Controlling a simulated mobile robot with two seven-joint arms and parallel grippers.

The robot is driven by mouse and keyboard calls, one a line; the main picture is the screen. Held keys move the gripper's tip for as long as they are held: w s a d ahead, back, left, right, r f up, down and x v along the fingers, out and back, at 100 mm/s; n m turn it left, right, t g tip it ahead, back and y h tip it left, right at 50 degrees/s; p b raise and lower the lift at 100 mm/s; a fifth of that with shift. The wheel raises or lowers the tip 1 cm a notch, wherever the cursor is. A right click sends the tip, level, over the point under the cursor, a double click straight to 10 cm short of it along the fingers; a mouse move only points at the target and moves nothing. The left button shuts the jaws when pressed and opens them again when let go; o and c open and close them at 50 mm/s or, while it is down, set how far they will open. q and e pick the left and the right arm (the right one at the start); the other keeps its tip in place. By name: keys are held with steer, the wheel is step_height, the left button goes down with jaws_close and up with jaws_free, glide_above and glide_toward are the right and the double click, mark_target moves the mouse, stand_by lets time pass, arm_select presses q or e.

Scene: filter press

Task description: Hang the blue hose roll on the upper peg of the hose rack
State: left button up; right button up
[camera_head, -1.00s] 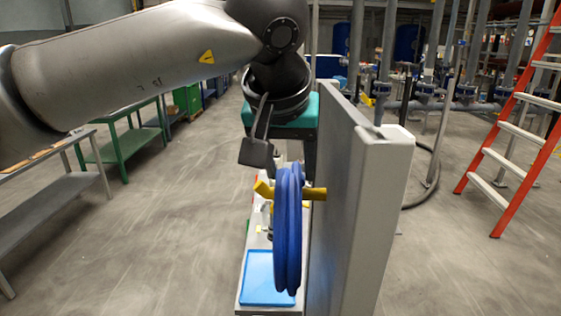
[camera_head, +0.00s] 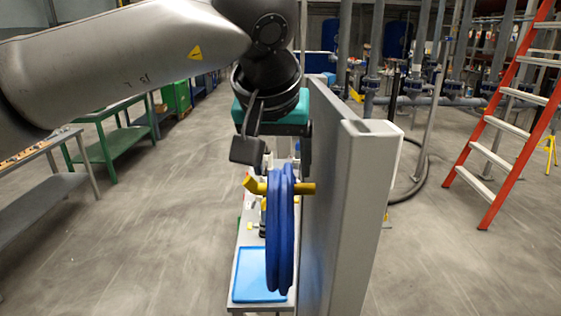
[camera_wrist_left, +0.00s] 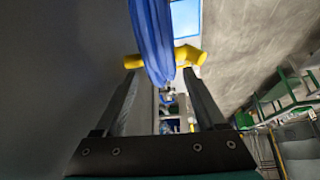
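The blue hose roll (camera_head: 280,235) hangs upright on a yellow peg (camera_head: 307,189) that sticks out leftward from the grey rack panel (camera_head: 345,220). The peg's upturned outer end shows left of the roll. My left gripper (camera_head: 276,163) is just above the roll, its fingers spread apart. In the left wrist view, the blue hose roll (camera_wrist_left: 155,40) lies beyond and between the open fingertips, with gaps on both sides, and the yellow peg (camera_wrist_left: 187,57) shows on both sides of it. The fingers are not closed on the roll. My right gripper is out of view.
A blue tray (camera_head: 258,275) lies on a low bench below the roll. A green bench (camera_head: 103,150) stands at the left and an orange ladder (camera_head: 500,125) at the right. Open floor lies left of the rack.

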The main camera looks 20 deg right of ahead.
arm_select(q)
steer(key=shift+o, duration=1.1)
steer(key=shift+f, duration=0.1)
